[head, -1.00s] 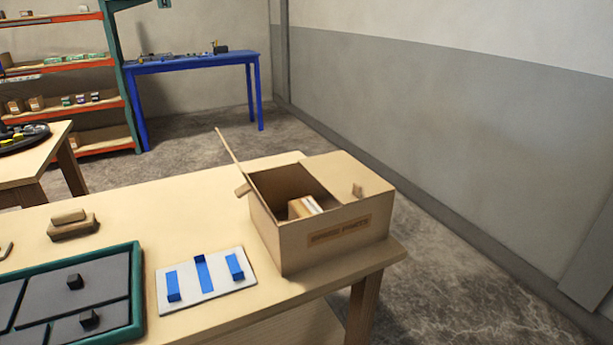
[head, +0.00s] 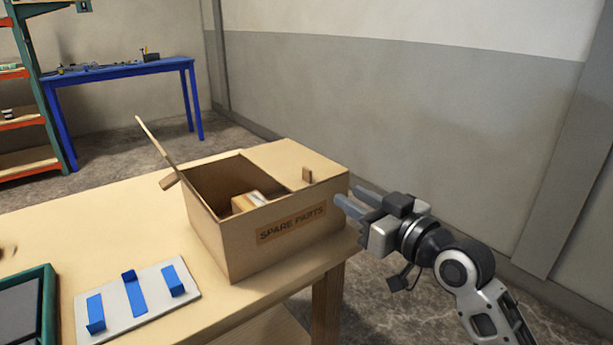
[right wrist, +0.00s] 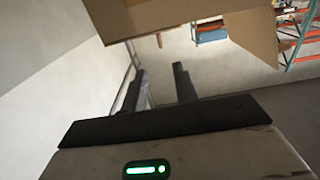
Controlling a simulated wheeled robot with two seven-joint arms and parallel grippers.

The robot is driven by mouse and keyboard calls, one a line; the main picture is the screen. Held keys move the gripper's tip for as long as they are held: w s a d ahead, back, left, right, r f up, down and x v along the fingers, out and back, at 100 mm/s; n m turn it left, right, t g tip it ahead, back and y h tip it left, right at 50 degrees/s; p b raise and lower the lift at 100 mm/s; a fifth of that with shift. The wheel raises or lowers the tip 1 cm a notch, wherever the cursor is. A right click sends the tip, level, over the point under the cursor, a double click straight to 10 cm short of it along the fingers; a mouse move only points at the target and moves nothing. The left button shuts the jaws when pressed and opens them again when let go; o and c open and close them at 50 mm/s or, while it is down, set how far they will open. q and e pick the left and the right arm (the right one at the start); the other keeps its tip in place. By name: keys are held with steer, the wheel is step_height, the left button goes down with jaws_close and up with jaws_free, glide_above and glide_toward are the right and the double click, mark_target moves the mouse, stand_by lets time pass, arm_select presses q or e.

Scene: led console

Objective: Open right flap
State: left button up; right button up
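A cardboard box (head: 231,240) labelled "SPARE PARTS" stands on the near table. Its left flap (head: 155,140) is raised and leans outward. Its right flap (head: 290,160) lies flat over the right part of the opening, with a small tab (head: 307,174) standing on it. A small carton (head: 248,201) shows inside. My right gripper (head: 348,198) is at the box's right side, its fingers apart with nothing between them. In the right wrist view the open fingers (right wrist: 160,90) point toward the box (right wrist: 180,18), which fills the upper part. My left gripper is not in view.
A white plate (head: 170,302) with blue pieces lies left of the box. A green-edged tray (head: 52,300) is at the lower left. A blue table (head: 120,72) and a shelf rack (head: 40,110) stand behind. The table ends just right of the box.

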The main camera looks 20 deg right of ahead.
mark_target(311, 173)
steer(key=x, duration=1.4)
steer(key=shift+s, duration=0.1)
steer(key=shift+f, duration=0.1)
jaws_close()
